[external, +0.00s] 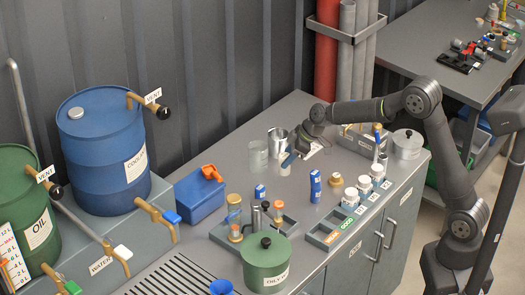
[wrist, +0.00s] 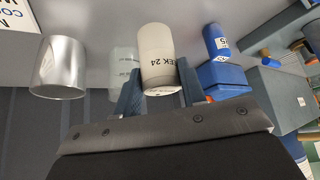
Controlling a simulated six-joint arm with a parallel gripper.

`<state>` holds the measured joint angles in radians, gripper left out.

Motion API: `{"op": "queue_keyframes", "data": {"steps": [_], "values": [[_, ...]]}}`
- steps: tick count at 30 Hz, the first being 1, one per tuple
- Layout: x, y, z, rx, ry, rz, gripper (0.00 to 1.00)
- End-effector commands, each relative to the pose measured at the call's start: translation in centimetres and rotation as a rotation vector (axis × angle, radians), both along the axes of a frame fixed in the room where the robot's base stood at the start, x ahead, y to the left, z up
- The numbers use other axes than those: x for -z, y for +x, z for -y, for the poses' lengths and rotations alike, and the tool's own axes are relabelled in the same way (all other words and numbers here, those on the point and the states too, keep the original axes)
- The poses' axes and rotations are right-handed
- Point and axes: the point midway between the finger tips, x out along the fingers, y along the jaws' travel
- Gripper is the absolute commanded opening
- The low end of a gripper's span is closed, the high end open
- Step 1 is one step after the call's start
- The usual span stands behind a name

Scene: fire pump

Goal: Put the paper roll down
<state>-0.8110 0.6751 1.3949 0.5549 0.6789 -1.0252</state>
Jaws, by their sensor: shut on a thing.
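The paper roll (wrist: 157,50) is a pale, off-white cylinder with dark print ending in "EK 24". In the wrist view it sits between the two blue fingers of my gripper (wrist: 158,92), which are shut on it. In the external view my gripper (external: 290,157) is low over the back of the grey counter, right beside the metal cup and the clear beaker. The roll is small and hard to make out there, and I cannot tell whether it touches the counter.
The shiny metal cup (wrist: 60,68) and the clear beaker (wrist: 123,62) stand close to the roll. A blue box (external: 200,195), a grey tray (external: 282,226) and a green pot (external: 266,262) are farther forward. The counter (external: 225,150) is bare left of the beaker.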

Motion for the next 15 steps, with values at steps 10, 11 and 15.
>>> {"op": "queue_keyframes", "data": {"steps": [10, 11, 15], "values": [[3.1, -0.3, -0.7, 0.001, -0.003, -0.003, 0.14], [3.6, -0.3, -0.7, 0.001, -0.003, -0.002, 0.14], [4.5, -0.2, -0.7, 0.001, 0.0, 0.001, 0.14]]}}
